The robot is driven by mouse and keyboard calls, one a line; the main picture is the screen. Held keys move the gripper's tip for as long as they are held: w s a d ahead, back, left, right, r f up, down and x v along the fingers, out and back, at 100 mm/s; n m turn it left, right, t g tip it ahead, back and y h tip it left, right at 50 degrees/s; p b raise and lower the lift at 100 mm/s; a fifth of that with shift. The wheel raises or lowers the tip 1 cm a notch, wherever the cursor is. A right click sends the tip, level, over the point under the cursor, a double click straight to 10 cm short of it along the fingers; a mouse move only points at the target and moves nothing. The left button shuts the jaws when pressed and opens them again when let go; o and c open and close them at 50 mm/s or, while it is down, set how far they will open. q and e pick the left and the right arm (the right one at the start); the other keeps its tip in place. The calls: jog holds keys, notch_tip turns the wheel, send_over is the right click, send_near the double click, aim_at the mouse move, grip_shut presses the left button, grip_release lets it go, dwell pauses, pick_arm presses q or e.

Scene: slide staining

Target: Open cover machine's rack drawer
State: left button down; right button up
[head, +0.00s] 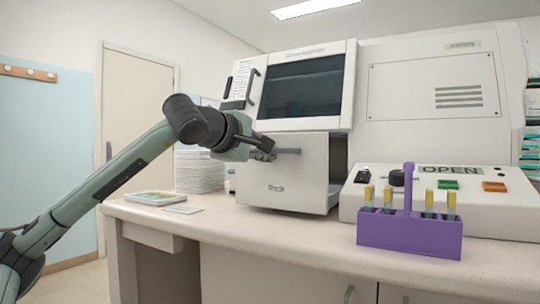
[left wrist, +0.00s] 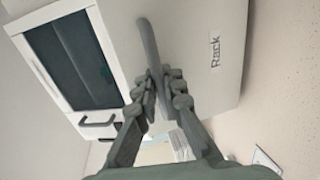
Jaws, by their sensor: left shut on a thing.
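The cover machine (head: 310,85) stands on the counter, with a dark window above and a pale rack drawer (head: 305,180) below. The drawer front carries a small label, which reads "Rack" in the left wrist view (left wrist: 215,52). A dark bar handle (head: 289,151) sticks out near the top of the drawer front. My left gripper (head: 265,150) is shut on this handle, which passes between its fingers in the left wrist view (left wrist: 150,45). A gap shows at the drawer's right side; how far out the drawer stands is unclear. My right gripper is not in view.
A purple rack (head: 410,238) holding slides with yellow ends stands at the counter's front right. Behind it is a control panel (head: 485,212) whose display reads "OPEN". A white stack (head: 198,172) and a small tray (head: 152,198) lie left of the machine.

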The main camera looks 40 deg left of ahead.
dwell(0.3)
pick_arm(q)
jog(key=c, duration=1.9)
grip_release()
jog(key=shift+s, duration=0.1)
jog(key=v, duration=1.2)
